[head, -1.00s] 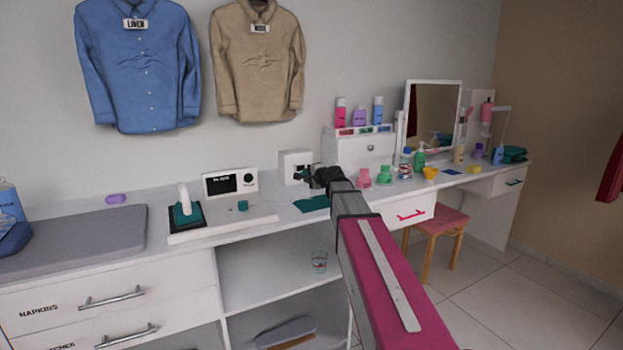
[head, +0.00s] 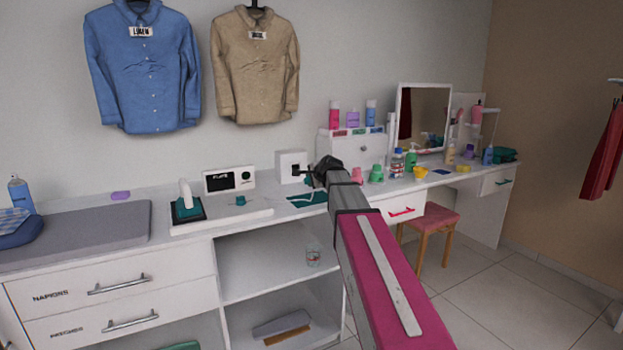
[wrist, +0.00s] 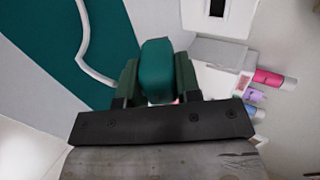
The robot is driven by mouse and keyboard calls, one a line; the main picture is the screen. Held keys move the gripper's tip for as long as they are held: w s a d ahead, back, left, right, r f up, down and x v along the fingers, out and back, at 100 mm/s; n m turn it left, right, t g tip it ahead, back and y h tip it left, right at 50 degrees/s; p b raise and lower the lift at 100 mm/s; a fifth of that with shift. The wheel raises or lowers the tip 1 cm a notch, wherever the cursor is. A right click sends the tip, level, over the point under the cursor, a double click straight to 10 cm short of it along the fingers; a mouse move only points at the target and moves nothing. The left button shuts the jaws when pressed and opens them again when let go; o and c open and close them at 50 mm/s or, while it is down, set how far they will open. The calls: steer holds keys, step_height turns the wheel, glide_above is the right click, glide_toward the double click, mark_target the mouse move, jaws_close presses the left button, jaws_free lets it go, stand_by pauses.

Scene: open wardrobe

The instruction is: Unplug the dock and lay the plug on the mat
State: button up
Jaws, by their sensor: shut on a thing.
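My gripper (head: 312,173) is in front of the white socket box (head: 292,165) at the back of the counter. In the wrist view its two dark green fingers (wrist: 158,82) are shut on a teal plug (wrist: 157,68). The plug looks apart from the socket box (wrist: 195,14), whose dark outlet shows at the top. The teal mat (head: 300,199) lies on the counter below; it also fills the upper left of the wrist view (wrist: 60,75). A white cord (wrist: 84,45) curves over it. The white dock (head: 222,222) carries an iron (head: 186,205) and a display panel (head: 229,180).
Right of the gripper stand pink and green bottles (head: 376,174) and a small drawer unit (head: 335,147). A grey ironing pad (head: 75,232) lies at the left. The counter strip before the dock is narrow.

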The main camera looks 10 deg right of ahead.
mark_target(312, 200)
steer(key=shift+f, duration=2.55)
steer(key=o, duration=1.1)
steer(key=shift+o, duration=0.2)
steer(key=shift+s, duration=0.1)
steer(key=shift+o, duration=0.7)
steer(key=shift+s+r, duration=0.25)
steer(key=shift+r, duration=0.15)
step_height(312, 200, up, 6)
steer(key=s+d, duration=0.1)
steer(key=s, duration=0.1)
steer(key=shift+s+r, duration=0.15)
steer(key=shift+s, duration=0.15)
